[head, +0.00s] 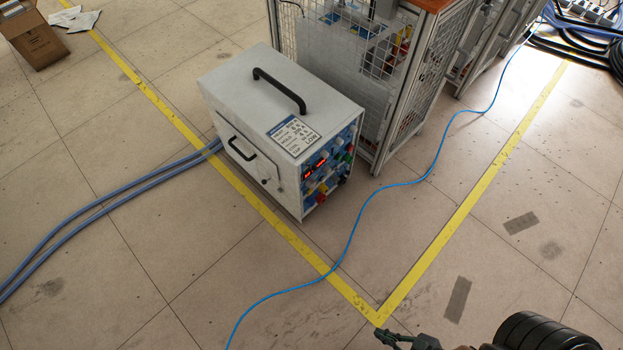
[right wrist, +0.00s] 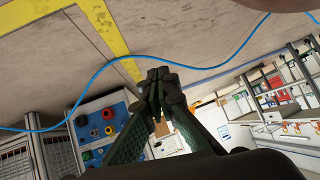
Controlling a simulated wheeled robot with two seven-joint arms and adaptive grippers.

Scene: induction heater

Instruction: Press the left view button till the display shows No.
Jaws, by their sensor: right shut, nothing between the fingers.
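The induction heater (head: 265,105) is a grey box with a black top handle, standing on the floor in the middle of the head view. Its blue control panel (head: 327,172) faces right, with a small lit red display (head: 315,167) and several knobs; the digits and the view buttons are too small to make out. The panel also shows in the right wrist view (right wrist: 90,113), with red, black and yellow parts. My right gripper (right wrist: 160,76) is shut and empty. In the head view it (head: 384,336) is at the bottom edge, well apart from the heater. My left gripper is not in view.
A wire-mesh cabinet (head: 420,95) stands right behind the heater. A thin blue cable (head: 352,240) crosses the floor in front of the panel. Thick blue hoses (head: 110,202) run left from the heater.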

